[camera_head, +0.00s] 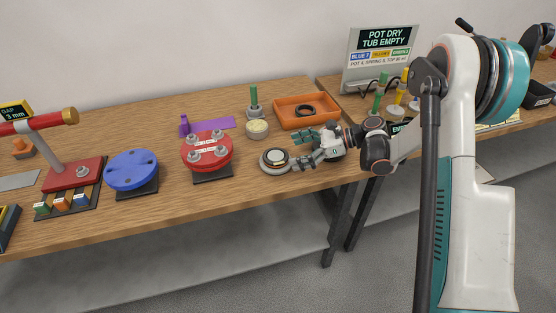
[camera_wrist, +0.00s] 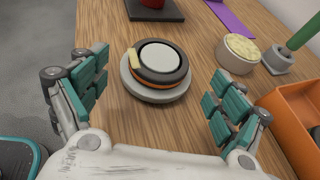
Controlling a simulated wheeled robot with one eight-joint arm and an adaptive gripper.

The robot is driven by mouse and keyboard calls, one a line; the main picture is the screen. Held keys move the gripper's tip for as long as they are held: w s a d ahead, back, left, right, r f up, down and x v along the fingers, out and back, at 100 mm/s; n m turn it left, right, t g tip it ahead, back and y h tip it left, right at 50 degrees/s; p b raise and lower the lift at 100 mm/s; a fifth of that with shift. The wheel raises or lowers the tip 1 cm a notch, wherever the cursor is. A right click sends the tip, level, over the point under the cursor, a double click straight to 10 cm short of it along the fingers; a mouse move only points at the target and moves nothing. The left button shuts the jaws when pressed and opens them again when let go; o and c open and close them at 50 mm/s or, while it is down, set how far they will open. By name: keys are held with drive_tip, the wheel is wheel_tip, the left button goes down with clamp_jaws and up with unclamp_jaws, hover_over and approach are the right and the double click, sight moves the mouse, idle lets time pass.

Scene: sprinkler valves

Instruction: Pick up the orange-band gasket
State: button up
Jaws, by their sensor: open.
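The orange-band gasket (camera_wrist: 160,78) is a dark ring with a thin orange band around its side. It sits around the pale centre of a round grey stand (camera_wrist: 158,95), and a small cream tab shows at its left edge. In the head view the gasket (camera_head: 275,156) is on the bench, left of my gripper (camera_head: 299,148). In the wrist view my gripper (camera_wrist: 161,98) is open, with one teal finger on each side of the stand. The fingers are apart from the gasket and nothing is between them except the gasket and its stand ahead.
An orange tray (camera_head: 330,115) with a dark ring (camera_head: 304,110) inside stands behind my gripper. A cup of cream pieces (camera_head: 257,128) and a green-post stand (camera_head: 254,103) are nearby. A red flanged disc (camera_head: 207,151) stands left of the gasket. Bare bench lies in front.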

sight(276, 156)
drive_tip(key=b+x, duration=0.1)
drive_tip(key=x, duration=0.4)
drive_tip(key=shift+a+f+b, duration=0.15)
drive_tip(key=shift+a+b, duration=0.15)
drive_tip(key=shift+a, duration=0.05)
drive_tip(key=shift+c, duration=0.6)
drive_tip(key=c, duration=1)
